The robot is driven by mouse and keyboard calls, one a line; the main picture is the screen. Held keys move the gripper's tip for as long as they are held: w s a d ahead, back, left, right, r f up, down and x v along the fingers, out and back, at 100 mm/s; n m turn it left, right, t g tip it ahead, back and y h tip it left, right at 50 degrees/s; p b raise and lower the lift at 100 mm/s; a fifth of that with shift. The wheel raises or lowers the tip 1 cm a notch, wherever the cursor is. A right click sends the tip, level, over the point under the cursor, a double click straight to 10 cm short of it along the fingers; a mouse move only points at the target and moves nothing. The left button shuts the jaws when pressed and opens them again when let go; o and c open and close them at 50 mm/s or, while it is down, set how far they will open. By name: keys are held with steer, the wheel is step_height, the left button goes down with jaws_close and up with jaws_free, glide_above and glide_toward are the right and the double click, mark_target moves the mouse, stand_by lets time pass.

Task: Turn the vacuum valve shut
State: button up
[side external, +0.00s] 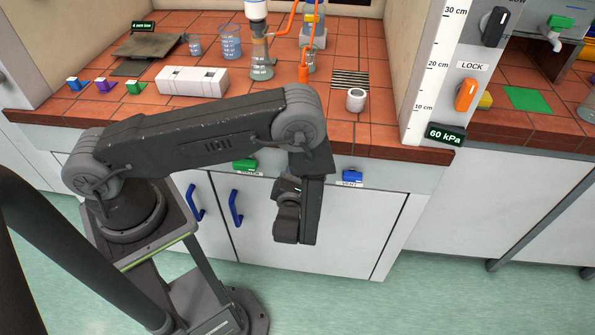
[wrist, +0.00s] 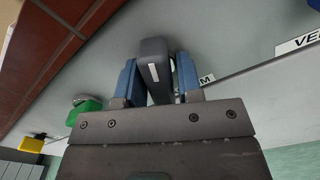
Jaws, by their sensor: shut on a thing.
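The vacuum valve's dark grey handle (wrist: 154,62) stands out from the pale bench front in the wrist view. My gripper (wrist: 158,80) has one blue finger on each side of the handle and is shut on it. A label with the letter M showing lies just right of the right finger; the rest of it is hidden. In the side view my wrist hangs in front of the bench front and hides the handle and fingertips. How far the valve is turned cannot be told.
A green valve (side external: 245,165) is left of my wrist and a blue valve (side external: 352,176), labelled VENT, is right. The wrist view also shows a yellow valve (wrist: 30,145). Glassware, a white block (side external: 191,81) and a display reading 60 kPa (side external: 445,136) stand above.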

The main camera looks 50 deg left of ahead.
steer(key=m, duration=0.6)
steer(key=shift+m, duration=0.4)
steer(key=m, duration=0.5)
steer(key=shift+m, duration=0.4)
steer(key=o, duration=0.8)
steer(key=shift+c, duration=0.2)
steer(key=v, duration=1.4)
